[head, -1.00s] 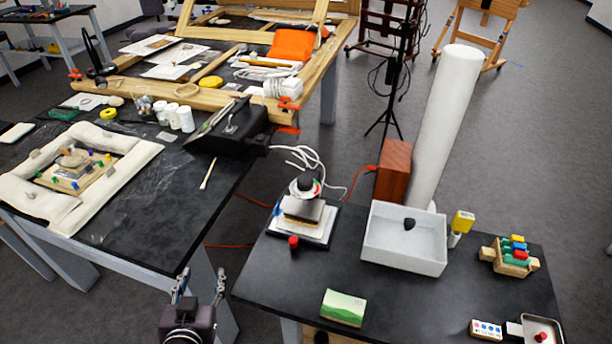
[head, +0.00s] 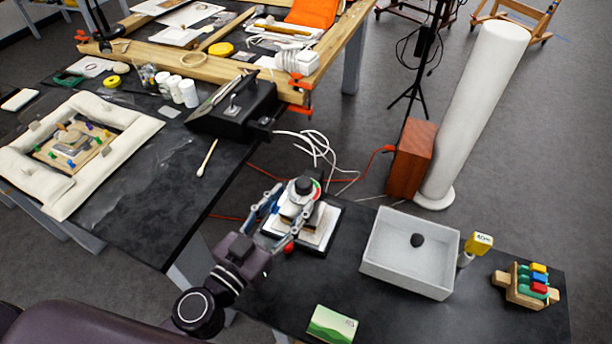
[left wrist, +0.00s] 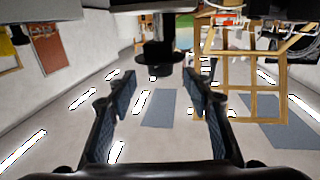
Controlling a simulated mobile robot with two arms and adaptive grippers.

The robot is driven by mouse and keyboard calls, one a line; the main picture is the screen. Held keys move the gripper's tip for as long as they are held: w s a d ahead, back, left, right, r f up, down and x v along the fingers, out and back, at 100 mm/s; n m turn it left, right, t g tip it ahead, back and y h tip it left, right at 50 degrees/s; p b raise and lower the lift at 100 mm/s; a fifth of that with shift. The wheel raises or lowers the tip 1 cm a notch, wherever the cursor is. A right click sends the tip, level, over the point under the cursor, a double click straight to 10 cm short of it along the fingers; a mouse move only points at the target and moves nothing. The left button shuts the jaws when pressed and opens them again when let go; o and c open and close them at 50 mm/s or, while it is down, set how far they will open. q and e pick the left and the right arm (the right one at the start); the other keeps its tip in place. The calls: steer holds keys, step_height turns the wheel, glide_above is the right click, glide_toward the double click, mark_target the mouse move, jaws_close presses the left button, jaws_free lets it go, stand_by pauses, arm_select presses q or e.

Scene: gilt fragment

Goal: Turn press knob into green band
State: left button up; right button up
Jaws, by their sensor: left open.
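The press (head: 318,226) stands on a dark base at the back left of the near table. Its black knob (head: 304,186) sits on top, over a pale dial with a green band (head: 317,187) and some red at the right side. My left gripper (head: 296,192) is at the press, its two blue fingers apart on either side of the knob. In the left wrist view the fingers (left wrist: 156,80) are open, with the dark knob (left wrist: 156,52) ahead between them. I cannot tell whether they touch it. The knob's pointer is not readable. My right gripper is out of view.
A small red knob (head: 289,247) is just in front of the press. A white bin (head: 378,268) holding a dark lump stands to the right. A green card box (head: 331,325) lies at the front. White cables (head: 318,150) run behind the press.

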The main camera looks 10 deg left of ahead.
mark_target(298, 191)
arm_select(q)
steer(key=p+x, duration=0.1)
steer(key=x, duration=0.3)
steer(key=shift+w+r+p, duration=0.15)
steer(key=shift+p, duration=0.2)
steer(key=shift+x, duration=0.8)
steer(key=c, duration=1.2)
steer(key=shift+f, duration=0.2)
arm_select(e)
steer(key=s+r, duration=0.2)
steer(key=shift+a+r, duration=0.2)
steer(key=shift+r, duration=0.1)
arm_select(q)
steer(key=shift+m+h, duration=0.3)
steer(key=shift+h, duration=0.1)
